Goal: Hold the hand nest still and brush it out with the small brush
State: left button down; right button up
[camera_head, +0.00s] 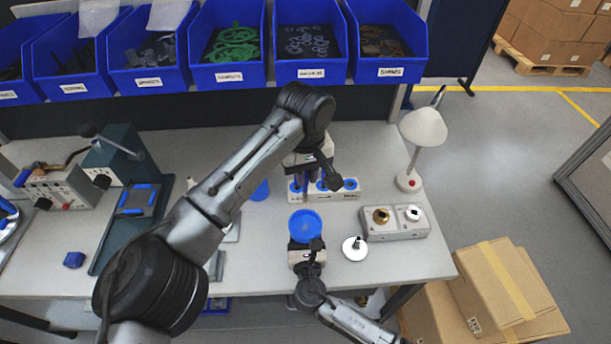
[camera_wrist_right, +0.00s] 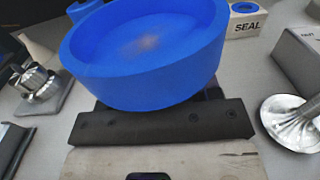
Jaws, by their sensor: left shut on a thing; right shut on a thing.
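The hand nest is a round blue cup (camera_head: 305,222), apparently held by my right gripper (camera_head: 304,243) above the front middle of the table. In the right wrist view, the nest (camera_wrist_right: 140,75) stands over dark gripper parts, its open top showing a faint brownish patch on the floor. My left gripper (camera_head: 306,180) is shut farther back, in front of a pale block (camera_head: 346,195) with blue-ringed sockets. What it holds is too small and dark to make out. I cannot clearly pick out the small brush.
A grey box (camera_head: 395,233) with brass and white fittings and a silver disc with a dark knob (camera_head: 355,249) stand right of the nest. A lamp (camera_head: 424,130) is at the back right. Blue bins (camera_head: 228,75) line the back. A green press (camera_head: 118,158) is at left.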

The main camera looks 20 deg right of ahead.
aim_at(305, 197)
pick_arm(q)
jog(key=shift+a, duration=0.1)
dwell(0.4)
jog(key=shift+f, duration=0.15)
jog(key=shift+f, duration=3.75)
jog(key=shift+r, duration=3.9)
